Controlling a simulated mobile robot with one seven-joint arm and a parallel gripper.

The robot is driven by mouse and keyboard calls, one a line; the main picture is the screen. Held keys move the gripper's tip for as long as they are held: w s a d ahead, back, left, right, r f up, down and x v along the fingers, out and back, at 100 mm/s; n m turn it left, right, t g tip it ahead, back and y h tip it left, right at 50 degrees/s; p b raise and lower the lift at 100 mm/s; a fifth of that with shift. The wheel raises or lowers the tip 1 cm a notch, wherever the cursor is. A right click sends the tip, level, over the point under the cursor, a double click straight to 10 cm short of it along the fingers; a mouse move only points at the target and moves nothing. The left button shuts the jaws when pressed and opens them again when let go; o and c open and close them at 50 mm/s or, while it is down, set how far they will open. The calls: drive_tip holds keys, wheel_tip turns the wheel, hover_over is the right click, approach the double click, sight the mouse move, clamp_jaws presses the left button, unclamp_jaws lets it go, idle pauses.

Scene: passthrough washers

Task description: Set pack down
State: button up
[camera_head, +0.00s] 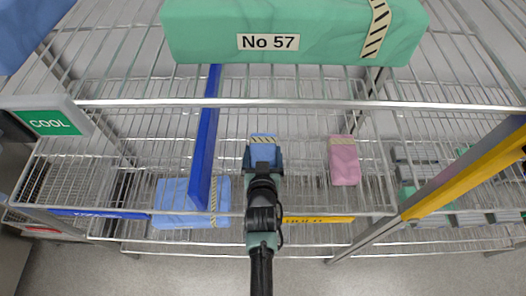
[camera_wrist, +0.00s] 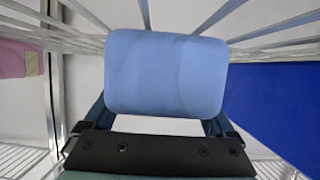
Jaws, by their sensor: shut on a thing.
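A small light-blue pack (camera_head: 264,152) with a striped band at its far end is between the fingers of my gripper (camera_head: 263,160). In the wrist view the blue pack (camera_wrist: 165,72) fills the middle, with the dark fingers of my gripper (camera_wrist: 163,118) at its two sides. My gripper is shut on the pack. The pack is over the wire shelf (camera_head: 310,205), between a blue upright divider and a pink pack. I cannot tell whether its underside touches the wires.
The blue divider (camera_head: 205,140) stands left of my gripper. The pink pack (camera_head: 343,160) lies to the right. A green pack labelled No 57 (camera_head: 290,30) is on the shelf above. A larger blue pack (camera_head: 180,198) shows lower left. Bare wire shelf lies between gripper and pink pack.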

drive_tip(key=o, duration=1.3)
drive_tip(key=shift+f, duration=0.15)
drive_tip(key=shift+o, duration=0.2)
drive_tip(key=shift+s+r, duration=0.1)
drive_tip(key=shift+r, duration=0.1)
drive_tip(key=b+v, duration=0.1)
drive_tip(key=v, duration=0.9)
drive_tip(key=shift+s+r, duration=0.1)
drive_tip(key=shift+s, duration=0.2)
drive_tip(key=shift+s+r, duration=0.3)
drive_tip(key=shift+s, duration=0.2)
